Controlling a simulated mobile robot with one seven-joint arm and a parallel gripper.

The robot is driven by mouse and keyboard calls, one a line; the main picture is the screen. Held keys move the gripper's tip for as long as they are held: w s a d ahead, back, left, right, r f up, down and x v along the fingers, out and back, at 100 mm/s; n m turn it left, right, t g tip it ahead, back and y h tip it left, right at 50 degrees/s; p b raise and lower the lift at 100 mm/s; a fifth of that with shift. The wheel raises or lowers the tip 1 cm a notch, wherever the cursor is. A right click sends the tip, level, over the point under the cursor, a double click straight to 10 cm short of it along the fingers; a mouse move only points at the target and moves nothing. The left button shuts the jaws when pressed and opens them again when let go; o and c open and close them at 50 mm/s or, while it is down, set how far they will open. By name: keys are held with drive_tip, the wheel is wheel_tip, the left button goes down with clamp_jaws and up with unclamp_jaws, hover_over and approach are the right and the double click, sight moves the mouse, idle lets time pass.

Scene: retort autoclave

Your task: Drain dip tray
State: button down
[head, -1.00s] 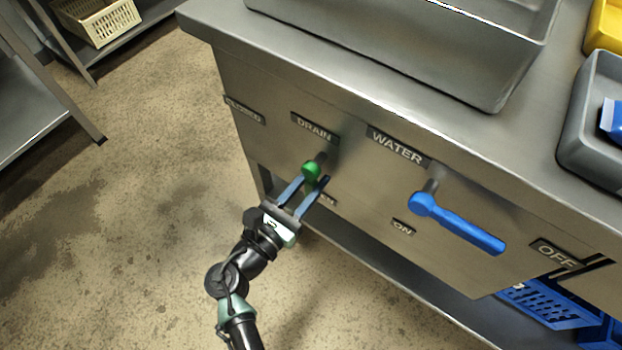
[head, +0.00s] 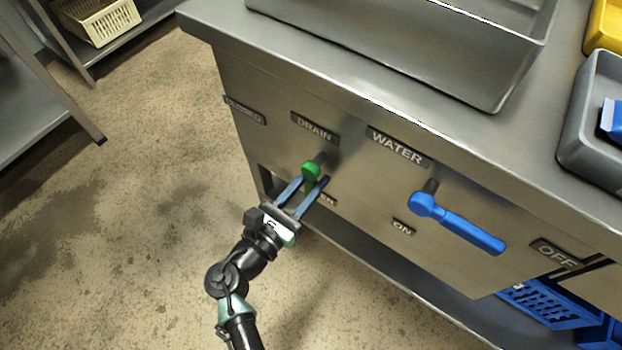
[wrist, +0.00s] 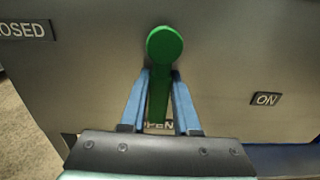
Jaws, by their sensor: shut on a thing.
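The green drain handle (head: 311,172) is on the steel front panel under the DRAIN label (head: 314,127). In the wrist view the green handle (wrist: 164,46) hangs down from its round hub, its lower end over the OPEN label (wrist: 158,126), which it partly covers. My gripper (head: 308,185) is at the handle from below, its two blue fingers on either side of the lever. In the wrist view my gripper (wrist: 159,85) is shut on the lever below the hub. The dip tray (head: 430,60) is a grey steel basin on top of the counter.
A blue water lever (head: 460,223) sticks out to the right, between the ON label (head: 403,227) and the OFF label (head: 555,254). The CLOSED label (head: 245,110) is left of the drain handle. Blue crates (head: 550,305) sit below. The floor at left is open.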

sight(304, 143)
drive_tip(key=shift+a+m, duration=0.1)
drive_tip(key=shift+m, duration=0.2)
drive_tip(key=m, duration=0.1)
drive_tip(key=w+a+m+b, duration=0.1)
drive_tip(key=m, duration=0.1)
drive_tip(key=shift+a+m, duration=0.1)
drive_tip(key=shift+m, duration=0.2)
drive_tip(key=m, duration=0.2)
drive_tip(key=a+r+m+b, duration=0.1)
drive_tip(key=w+m, duration=0.1)
drive_tip(key=m, duration=0.1)
drive_tip(key=shift+a+r+m+b, duration=0.15)
drive_tip(key=shift+a+m+b, duration=0.05)
drive_tip(key=shift+m+b, duration=0.1)
drive_tip(key=m, duration=0.1)
drive_tip(key=r+m+b, duration=0.1)
drive_tip(key=m, duration=0.2)
drive_tip(key=shift+w+a+r, duration=0.2)
drive_tip(key=shift+a, duration=0.15)
drive_tip(key=shift+a+r+m+b, duration=0.1)
drive_tip(key=shift+r+m+b, duration=0.35)
drive_tip(key=shift+m, duration=0.6)
drive_tip(key=shift+r+m+b, duration=0.35)
drive_tip(key=shift+m+b, duration=0.05)
drive_tip(key=shift+m, duration=0.65)
drive_tip(key=c, duration=0.6)
unclamp_jaws()
drive_tip(key=shift+c, duration=0.2)
drive_tip(key=shift+r, duration=0.1)
